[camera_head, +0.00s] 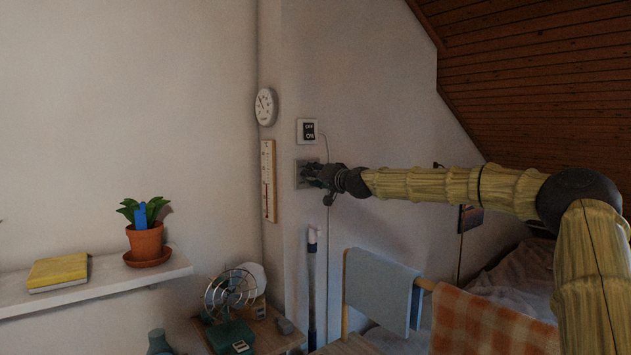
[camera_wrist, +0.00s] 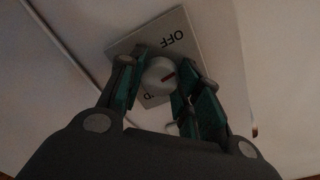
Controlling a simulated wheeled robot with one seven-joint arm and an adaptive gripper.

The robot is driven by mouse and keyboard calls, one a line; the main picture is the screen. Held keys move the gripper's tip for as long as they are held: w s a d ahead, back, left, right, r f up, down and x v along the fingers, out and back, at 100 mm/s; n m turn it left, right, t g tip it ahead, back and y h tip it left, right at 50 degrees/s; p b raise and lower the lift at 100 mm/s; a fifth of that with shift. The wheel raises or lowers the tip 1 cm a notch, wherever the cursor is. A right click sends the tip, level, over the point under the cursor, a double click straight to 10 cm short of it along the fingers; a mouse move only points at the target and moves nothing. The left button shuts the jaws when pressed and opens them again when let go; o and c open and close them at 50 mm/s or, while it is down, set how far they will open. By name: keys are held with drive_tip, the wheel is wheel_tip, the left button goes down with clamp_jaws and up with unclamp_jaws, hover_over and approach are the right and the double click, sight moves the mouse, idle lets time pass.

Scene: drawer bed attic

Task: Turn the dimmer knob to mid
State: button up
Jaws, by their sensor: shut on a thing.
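The dimmer plate (camera_head: 300,182) is on the wall near the corner, mostly behind my gripper (camera_head: 320,174) in the head view. In the wrist view the pale plate (camera_wrist: 148,31) shows upside-down "OFF" lettering, and other lettering is partly hidden. The round, light dimmer knob (camera_wrist: 157,70) has a reddish pointer line, angled away from the "OFF" lettering. My gripper (camera_wrist: 163,76) has its two green-and-dark fingers on either side of the knob, shut on it. The knob cannot be made out in the head view.
A white panel with dark labels (camera_head: 308,130) is just above the plate, a thermometer strip (camera_head: 268,181) left of it and a round dial (camera_head: 265,106) higher up. A fan (camera_head: 231,291) stands below left.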

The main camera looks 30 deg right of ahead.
drive_tip(key=shift+d+f+m+y, duration=0.1)
drive_tip(key=shift+m+y, duration=0.15)
drive_tip(key=shift+m, duration=4.5)
drive_tip(key=shift+d+f+m+y, duration=0.1)
drive_tip(key=shift+m+y, duration=0.2)
drive_tip(key=shift+m, duration=4.4)
drive_tip(key=shift+f+m+y, duration=0.1)
drive_tip(key=shift+m+y, duration=0.15)
drive_tip(key=shift+m, duration=4.5)
drive_tip(key=shift+r, duration=0.1)
drive_tip(key=o, duration=1)
drive_tip(key=shift+d, duration=0.1)
drive_tip(key=shift+o, duration=0.2)
